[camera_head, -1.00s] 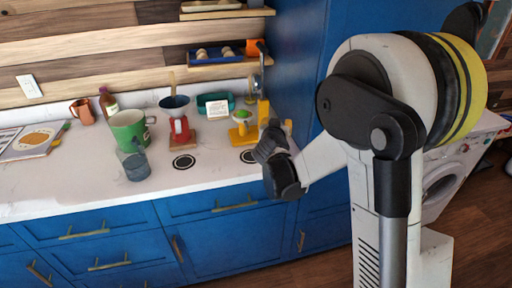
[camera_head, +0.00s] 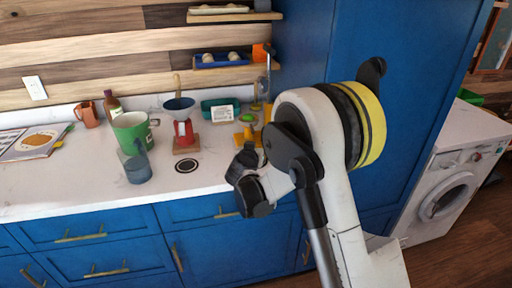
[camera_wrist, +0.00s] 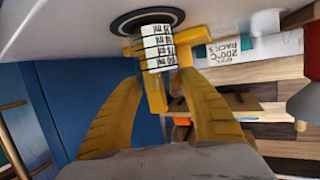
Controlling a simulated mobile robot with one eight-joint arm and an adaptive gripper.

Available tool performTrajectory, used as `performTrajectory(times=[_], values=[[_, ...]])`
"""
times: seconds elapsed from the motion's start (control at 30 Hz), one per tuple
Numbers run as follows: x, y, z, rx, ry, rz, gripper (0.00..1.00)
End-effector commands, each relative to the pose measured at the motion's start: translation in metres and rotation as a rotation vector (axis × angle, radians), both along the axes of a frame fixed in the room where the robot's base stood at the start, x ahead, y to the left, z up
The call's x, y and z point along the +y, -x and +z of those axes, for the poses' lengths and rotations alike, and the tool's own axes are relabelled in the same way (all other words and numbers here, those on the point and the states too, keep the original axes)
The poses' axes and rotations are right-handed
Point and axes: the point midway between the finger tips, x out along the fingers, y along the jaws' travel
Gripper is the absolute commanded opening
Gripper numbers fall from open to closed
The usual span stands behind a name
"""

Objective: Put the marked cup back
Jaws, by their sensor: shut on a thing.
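The marked cup (camera_wrist: 158,48), white with black ml lines, is between the yellow fingertips of my gripper (camera_wrist: 160,62) in the wrist view. My gripper is shut on it. That view is upside down. The cup is at a black ring spot (camera_wrist: 125,22) on the white counter; I cannot tell whether it touches. In the head view my gripper (camera_head: 248,185) is at the counter's front right, and the cup is hidden. Another black ring spot (camera_head: 187,165) lies bare to the left of my gripper.
A yellow juicer (camera_head: 247,134) is behind my gripper. A blue tall cabinet (camera_head: 400,50) stands at right.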

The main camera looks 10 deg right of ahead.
Motion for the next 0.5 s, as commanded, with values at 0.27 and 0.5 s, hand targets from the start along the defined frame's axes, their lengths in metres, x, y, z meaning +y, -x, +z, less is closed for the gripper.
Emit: performTrajectory(times=[0.27,0.5], values=[[-0.0002,0.0001,-0.0026,0.000,0.000,0.000,0.68],[-0.0002,0.0001,-0.0022,0.000,0.000,0.000,0.71]])
